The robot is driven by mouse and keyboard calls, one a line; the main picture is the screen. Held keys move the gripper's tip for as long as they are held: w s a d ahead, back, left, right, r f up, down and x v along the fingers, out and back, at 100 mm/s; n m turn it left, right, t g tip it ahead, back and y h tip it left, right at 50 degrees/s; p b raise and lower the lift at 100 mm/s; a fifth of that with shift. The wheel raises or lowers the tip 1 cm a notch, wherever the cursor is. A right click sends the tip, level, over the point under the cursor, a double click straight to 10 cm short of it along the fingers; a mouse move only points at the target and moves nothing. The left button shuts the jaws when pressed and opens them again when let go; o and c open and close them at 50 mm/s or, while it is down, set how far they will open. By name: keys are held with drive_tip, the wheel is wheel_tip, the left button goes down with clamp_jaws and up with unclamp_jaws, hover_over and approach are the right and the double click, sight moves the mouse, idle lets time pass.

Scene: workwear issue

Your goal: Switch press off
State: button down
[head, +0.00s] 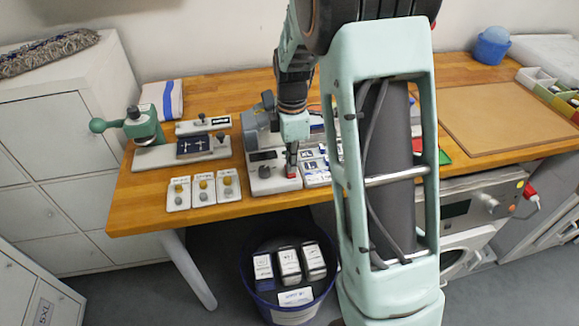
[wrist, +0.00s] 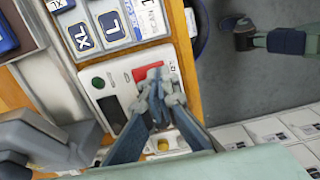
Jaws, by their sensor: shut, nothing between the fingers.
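The press (head: 262,182) stands near the table's front edge, a grey and white machine with a dark display. My gripper (head: 291,168) is shut and empty, pointing down at the red switch end of the press. In the wrist view the closed fingertips (wrist: 156,82) lie over the red switch and hide part of it. I cannot tell whether they touch it, or which way it is set.
Size tiles (wrist: 108,22) lie right beside the press. Several labelled cards with knobs (head: 203,190) and a green-handled device (head: 145,130) are to the left on the table (head: 130,215). A blue bin (head: 246,275) with boxes stands on the floor below. A brown board (head: 500,112) lies right.

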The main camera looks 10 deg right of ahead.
sight(291, 174)
drive_tip(key=shift+r+p, duration=1.55)
drive_tip(key=shift+r, duration=1.15)
